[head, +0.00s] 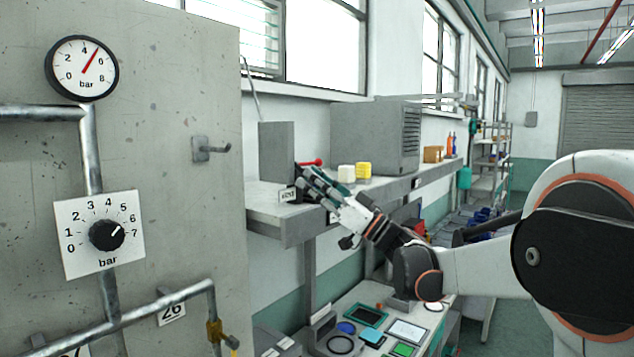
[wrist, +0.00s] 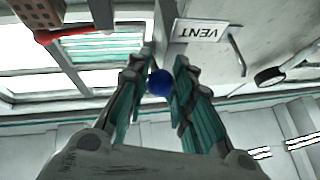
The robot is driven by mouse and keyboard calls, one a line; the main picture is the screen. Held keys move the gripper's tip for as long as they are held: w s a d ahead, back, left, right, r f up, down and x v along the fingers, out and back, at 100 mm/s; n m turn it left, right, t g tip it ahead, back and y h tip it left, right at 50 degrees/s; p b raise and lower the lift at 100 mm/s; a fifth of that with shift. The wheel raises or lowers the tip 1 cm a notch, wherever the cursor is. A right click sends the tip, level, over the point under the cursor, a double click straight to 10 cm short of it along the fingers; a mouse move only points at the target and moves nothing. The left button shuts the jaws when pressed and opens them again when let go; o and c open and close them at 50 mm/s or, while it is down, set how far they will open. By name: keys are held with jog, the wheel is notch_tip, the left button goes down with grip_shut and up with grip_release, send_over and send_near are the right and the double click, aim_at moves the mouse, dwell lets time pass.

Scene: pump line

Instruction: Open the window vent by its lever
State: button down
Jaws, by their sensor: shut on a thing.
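My gripper (wrist: 162,62) is shut on a blue ball knob (wrist: 159,82), which sits between its teal-padded fingers in the wrist view. The knob's stem is hidden. A white label reading VENT (wrist: 202,31) is beside the fingertips, upside down in that view. In the head view my gripper (head: 305,180) is at the shelf's near end, beside an upright grey box, and hides the knob. The slatted window vent (head: 236,33) shows in the upper window; its slats also show in the wrist view (wrist: 102,48). I cannot tell how far they are tilted.
White (head: 346,173) and yellow (head: 363,170) blocks stand on the shelf (head: 290,228) near a grey cabinet (head: 375,138). A panel with pipes (head: 160,150) fills the left.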

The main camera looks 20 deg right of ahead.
jog(key=shift+a+f, duration=0.1)
jog(key=shift+f, duration=0.3)
jog(key=c, duration=1.4)
grip_release()
jog(key=shift+w, duration=0.25)
jog(key=shift+o, duration=0.2)
jog(key=shift+s, duration=0.1)
jog(key=v, duration=1.2)
